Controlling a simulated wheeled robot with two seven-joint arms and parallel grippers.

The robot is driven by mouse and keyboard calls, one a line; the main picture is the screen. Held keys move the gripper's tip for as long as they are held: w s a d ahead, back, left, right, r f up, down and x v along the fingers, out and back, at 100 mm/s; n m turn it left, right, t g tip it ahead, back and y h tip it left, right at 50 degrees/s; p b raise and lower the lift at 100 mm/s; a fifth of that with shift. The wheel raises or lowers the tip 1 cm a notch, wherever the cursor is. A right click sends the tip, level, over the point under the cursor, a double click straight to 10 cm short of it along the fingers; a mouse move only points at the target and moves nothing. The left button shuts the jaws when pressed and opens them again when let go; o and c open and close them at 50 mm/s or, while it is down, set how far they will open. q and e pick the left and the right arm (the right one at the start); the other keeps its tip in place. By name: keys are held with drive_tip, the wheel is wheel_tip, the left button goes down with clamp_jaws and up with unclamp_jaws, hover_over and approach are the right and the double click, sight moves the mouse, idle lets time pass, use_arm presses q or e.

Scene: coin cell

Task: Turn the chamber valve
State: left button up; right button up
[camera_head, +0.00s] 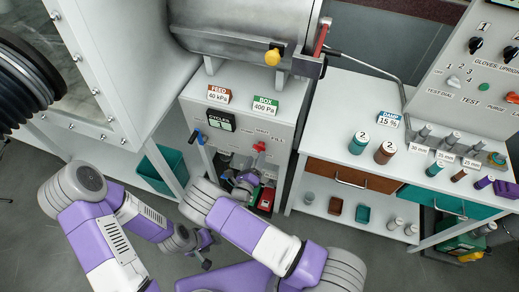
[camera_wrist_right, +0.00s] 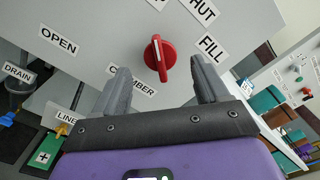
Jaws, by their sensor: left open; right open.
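The chamber valve is a red knob (camera_wrist_right: 159,58) on a grey panel, between my right gripper's fingers as seen in the right wrist view and beyond their tips. A "CHAMBER" label sits just below it, with "OPEN" to the left and a partly cut-off "SHUT" above right. Its grip bar stands nearly upright in that view. My right gripper (camera_wrist_right: 158,80) is open and empty. It also shows in the head view (camera_head: 243,182), low before the cabinet front, partly hidden by its arm. My left gripper (camera_head: 207,252) is open, low at the left, away from the panel.
A blue-handled valve (camera_head: 198,137) and a red-handled valve (camera_head: 259,147) stick out from the cabinet front (camera_head: 230,142). A metal cylinder with a yellow knob (camera_head: 272,57) stands above. A bench with bottles (camera_head: 358,143) is at the right. A teal bin (camera_head: 160,168) stands left.

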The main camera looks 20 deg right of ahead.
sight(260, 149)
drive_tip(key=x, duration=0.5)
drive_tip(key=shift+d, duration=0.15)
drive_tip(key=c, duration=1.1)
drive_tip(key=shift+o, duration=0.2)
